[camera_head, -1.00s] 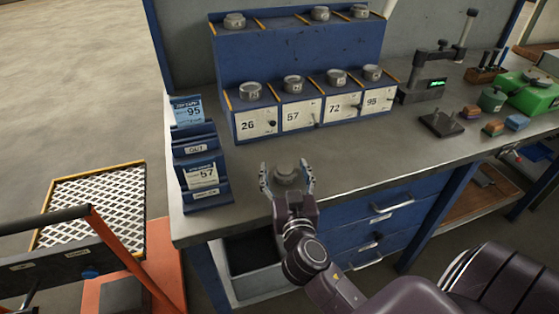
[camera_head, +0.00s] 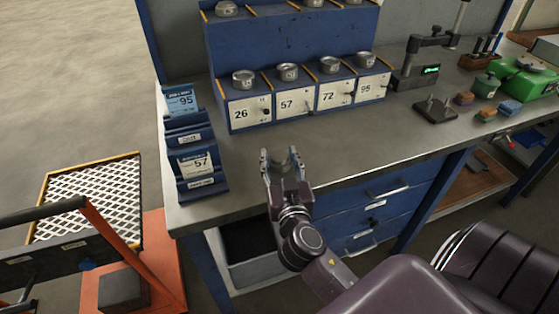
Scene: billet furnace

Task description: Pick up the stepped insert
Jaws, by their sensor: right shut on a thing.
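Several round grey metal stepped inserts stand on the blue rack. One sits above label 26 (camera_head: 243,78), one above 57 (camera_head: 288,73), one above 72 (camera_head: 329,65) and one above 95 (camera_head: 366,60). More stand on the upper tier, such as one at its left end (camera_head: 227,9). My right gripper (camera_head: 283,160) is shut on a grey stepped insert (camera_head: 281,157) over the front part of the bench top. The fingers hide part of that insert. My left gripper is not in view.
The blue rack (camera_head: 290,46) stands at the back of the grey bench (camera_head: 390,143). A card holder (camera_head: 203,187) with cards 95 and 57 stands at left. A gauge stand (camera_head: 421,70) and green device (camera_head: 527,84) are at right. An orange cart (camera_head: 155,255) is at lower left.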

